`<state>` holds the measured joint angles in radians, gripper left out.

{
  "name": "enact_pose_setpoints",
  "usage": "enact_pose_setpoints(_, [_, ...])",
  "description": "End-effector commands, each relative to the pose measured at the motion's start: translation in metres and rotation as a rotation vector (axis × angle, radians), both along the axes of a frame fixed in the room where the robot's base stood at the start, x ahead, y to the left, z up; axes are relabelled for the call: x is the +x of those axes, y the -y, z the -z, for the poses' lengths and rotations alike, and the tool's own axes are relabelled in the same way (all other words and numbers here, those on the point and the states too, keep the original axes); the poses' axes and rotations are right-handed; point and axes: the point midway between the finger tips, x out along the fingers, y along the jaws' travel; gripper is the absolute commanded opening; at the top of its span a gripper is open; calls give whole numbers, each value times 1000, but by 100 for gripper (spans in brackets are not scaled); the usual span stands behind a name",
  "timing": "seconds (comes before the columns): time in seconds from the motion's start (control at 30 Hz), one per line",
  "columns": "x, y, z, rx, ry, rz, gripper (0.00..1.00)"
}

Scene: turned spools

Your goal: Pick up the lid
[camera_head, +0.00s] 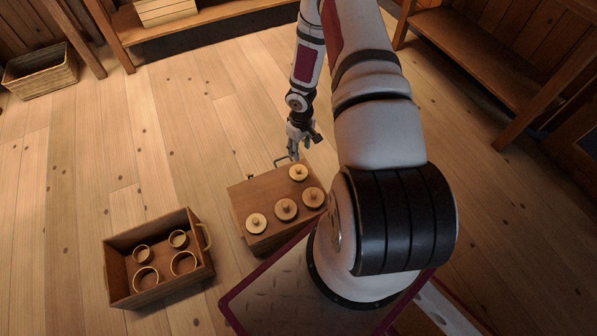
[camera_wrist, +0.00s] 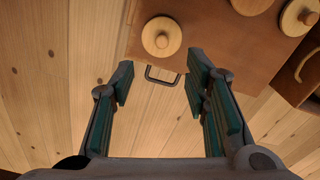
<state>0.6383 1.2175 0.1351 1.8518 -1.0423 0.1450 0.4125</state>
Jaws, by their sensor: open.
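Several round wooden lids with knobs lie on top of a brown wooden box. The one nearest my gripper is the far-right lid (camera_head: 298,172); the others are the right lid (camera_head: 312,197), the middle lid (camera_head: 286,209) and the left lid (camera_head: 256,222). My gripper (camera_head: 299,148) is just beyond the box's far edge. In the wrist view a lid (camera_wrist: 161,36) with a round knob lies ahead of my open, empty fingers (camera_wrist: 158,82), apart from them. Two more lids are partly cut off at the top right. The task does not say which lid is meant.
The box (camera_head: 240,197) stands on the plank floor and has a dark metal handle (camera_wrist: 160,77) near my fingers. An open wooden crate (camera_head: 122,243) with several ring-shaped pieces stands left. A basket (camera_head: 40,72) and benches are farther off. The floor between is clear.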

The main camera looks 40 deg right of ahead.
Motion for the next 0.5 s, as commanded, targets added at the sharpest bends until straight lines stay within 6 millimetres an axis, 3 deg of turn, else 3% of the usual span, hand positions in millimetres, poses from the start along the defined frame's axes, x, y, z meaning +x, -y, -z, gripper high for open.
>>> enact_pose_setpoints(0.3, [0, -1, 61, 1, -3, -2, 42])
enact_pose_setpoints(0.5, [0, 0, 80, 0, -2, -1, 42])
